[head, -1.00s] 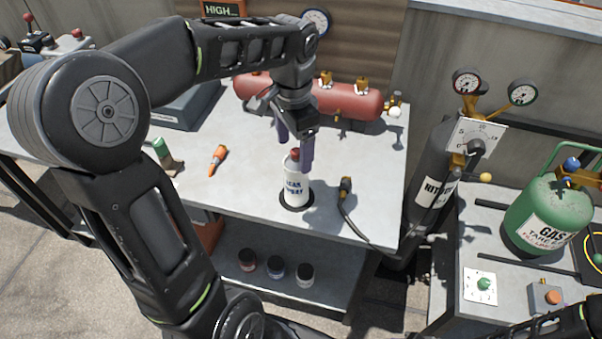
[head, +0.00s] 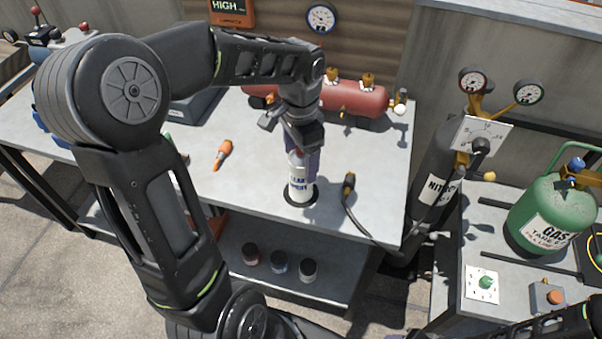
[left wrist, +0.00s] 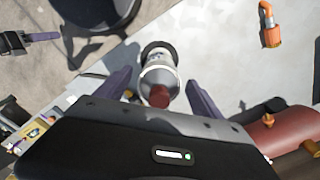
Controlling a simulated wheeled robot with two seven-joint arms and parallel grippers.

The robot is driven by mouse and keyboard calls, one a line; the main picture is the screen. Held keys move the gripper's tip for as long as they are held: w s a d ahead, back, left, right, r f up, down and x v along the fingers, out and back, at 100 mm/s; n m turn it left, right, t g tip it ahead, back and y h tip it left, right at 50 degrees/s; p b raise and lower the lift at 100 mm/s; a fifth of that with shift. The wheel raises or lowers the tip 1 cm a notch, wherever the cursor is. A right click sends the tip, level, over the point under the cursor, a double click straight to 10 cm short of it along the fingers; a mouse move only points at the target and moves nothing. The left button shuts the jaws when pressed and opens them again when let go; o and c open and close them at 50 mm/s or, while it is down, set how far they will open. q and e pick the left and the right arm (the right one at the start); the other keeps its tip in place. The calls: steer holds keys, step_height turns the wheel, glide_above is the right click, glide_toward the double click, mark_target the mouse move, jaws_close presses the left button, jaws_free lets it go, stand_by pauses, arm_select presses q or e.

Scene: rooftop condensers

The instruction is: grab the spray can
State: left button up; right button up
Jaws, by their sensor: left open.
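The white spray can (head: 299,186) with blue lettering stands upright on a dark round base on the grey table. Its red cap is partly hidden by my gripper in the head view. My left gripper (head: 304,160) is right above the can, pointing down. In the left wrist view the can (left wrist: 158,72) lies between the two spread purple fingers of the gripper (left wrist: 160,88), with its red top toward the palm. The fingers are open and do not appear closed on it. My right gripper is not clearly seen.
A red tank (head: 350,97) with brass valves lies behind the can. A black hose tool (head: 348,190) is right of it and an orange-handled tool (head: 222,154) left. Several small jars sit on the lower shelf (head: 325,285). A green gas cylinder (head: 550,215) stands at right.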

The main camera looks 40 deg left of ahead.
arm_select(q)
step_height(320, 180, down, 3)
steer(key=shift+f, duration=0.15)
steer(key=shift+c, duration=0.5)
jaws_close()
stand_by(0.7)
